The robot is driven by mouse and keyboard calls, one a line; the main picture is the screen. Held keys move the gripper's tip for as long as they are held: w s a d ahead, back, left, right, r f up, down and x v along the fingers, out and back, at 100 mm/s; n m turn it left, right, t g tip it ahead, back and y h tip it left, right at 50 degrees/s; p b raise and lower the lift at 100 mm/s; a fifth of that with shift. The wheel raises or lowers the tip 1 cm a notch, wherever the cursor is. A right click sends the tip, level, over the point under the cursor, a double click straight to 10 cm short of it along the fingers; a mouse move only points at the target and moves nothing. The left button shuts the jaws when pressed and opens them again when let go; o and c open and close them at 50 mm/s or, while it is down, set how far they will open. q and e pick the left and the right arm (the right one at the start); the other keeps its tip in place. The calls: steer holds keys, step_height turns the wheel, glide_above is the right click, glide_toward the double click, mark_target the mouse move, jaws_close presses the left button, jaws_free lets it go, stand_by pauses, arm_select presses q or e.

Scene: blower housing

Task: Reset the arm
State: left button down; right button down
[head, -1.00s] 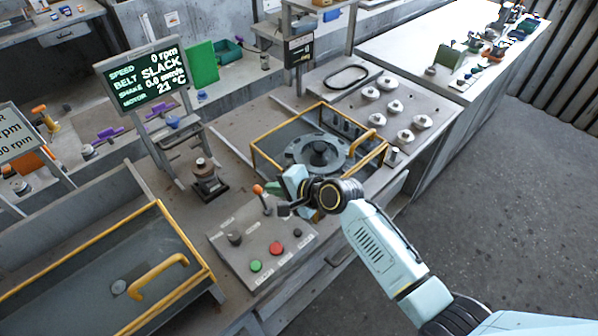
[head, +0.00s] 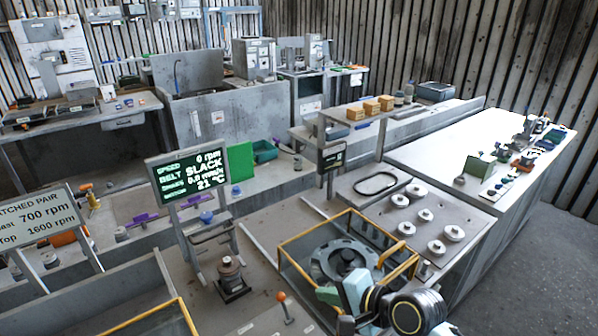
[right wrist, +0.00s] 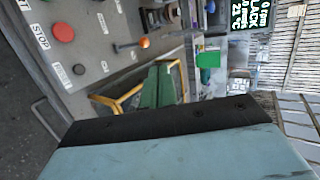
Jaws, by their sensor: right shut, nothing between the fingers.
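My right gripper (head: 328,295) is at the bottom of the head view, in front of the yellow-framed clear guard box (head: 283,262). Its green fingers (right wrist: 158,88) show closed together in the right wrist view, with nothing between them. Inside the guard is a round dark blower housing (head: 325,262) with a central hub. The gripper overlaps the guard's near side in the picture; I cannot tell whether they touch. An orange-tipped lever (head: 282,297) stands on the control panel to the left. My left gripper is not in view.
A screen (head: 190,176) reads 0 rpm and SLACK. Several pale round weights (head: 407,228) lie on the bench right of the guard. A red button (right wrist: 62,33) and the orange lever knob (right wrist: 145,43) are close to the right gripper. Clear floor lies at the right.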

steer(key=s+d+f+n+g+h, duration=0.3)
steer(key=s+d+n, duration=0.35)
steer(key=s, duration=0.55)
steer(key=s+d+f+n+g+h, duration=0.2)
steer(key=s+d+f+n+h, duration=0.25)
steer(key=s+d, duration=0.6)
steer(key=s+a+f+n+b, duration=0.2)
steer(key=f+b, duration=0.7)
steer(key=f, duration=2.1)
steer(key=s+d+f+g+b, duration=0.1)
steer(key=s+f+b, duration=0.3)
steer(key=s+f, duration=0.5)
steer(key=s+d+f+g+b, duration=0.1)
steer(key=s+f+b, duration=0.3)
steer(key=s+f, duration=0.5)
step_height(320, 180, down, 8)
steer(key=shift+s+r+m+h+b, duration=0.2)
steer(key=shift+s+m+h+b, duration=0.1)
steer(key=shift+m+h, duration=0.15)
